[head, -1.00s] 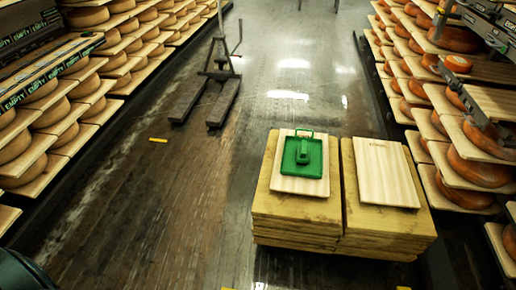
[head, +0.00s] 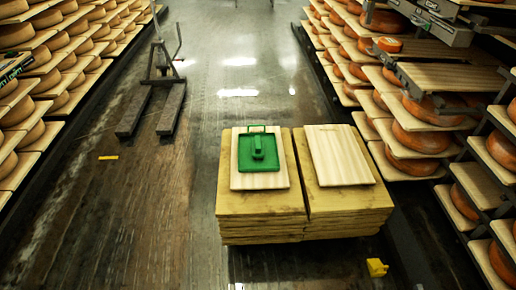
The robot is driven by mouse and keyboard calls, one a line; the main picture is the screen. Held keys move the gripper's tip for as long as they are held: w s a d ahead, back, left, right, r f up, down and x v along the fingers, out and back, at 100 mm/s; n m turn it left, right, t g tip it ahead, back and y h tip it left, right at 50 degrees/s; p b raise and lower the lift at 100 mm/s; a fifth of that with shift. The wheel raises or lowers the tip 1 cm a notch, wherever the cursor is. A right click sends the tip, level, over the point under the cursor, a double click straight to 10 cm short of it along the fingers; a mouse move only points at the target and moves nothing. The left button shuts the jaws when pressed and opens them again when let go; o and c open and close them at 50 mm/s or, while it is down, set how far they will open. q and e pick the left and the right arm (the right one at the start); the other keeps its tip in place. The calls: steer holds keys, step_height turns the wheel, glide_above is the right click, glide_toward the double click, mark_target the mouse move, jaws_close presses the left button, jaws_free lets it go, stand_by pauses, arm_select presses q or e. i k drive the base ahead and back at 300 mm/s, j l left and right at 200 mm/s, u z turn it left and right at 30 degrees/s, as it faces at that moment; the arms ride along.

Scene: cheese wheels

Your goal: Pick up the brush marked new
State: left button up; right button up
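A green square thing with a raised block and a loop at its far edge (head: 258,152) lies on a pale board on the left stack; it may be a brush on a tray, but I cannot tell. No mark reading "new" is legible on it. A small yellow thing (head: 376,267) is on the floor in front of the stacks at the right; I cannot tell what it is. Neither of my grippers is in view.
Two stacks of yellowish boards (head: 262,203) stand side by side; the right one bears a bare pale board (head: 338,155). Cheese shelves line both sides. A dark pallet truck (head: 154,98) stands at the back left.

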mark_target(257, 147)
steer(key=i+j+z, duration=0.15)
steer(key=i+z, duration=0.25)
steer(key=i+j+z, duration=0.35)
steer(key=i, duration=0.2)
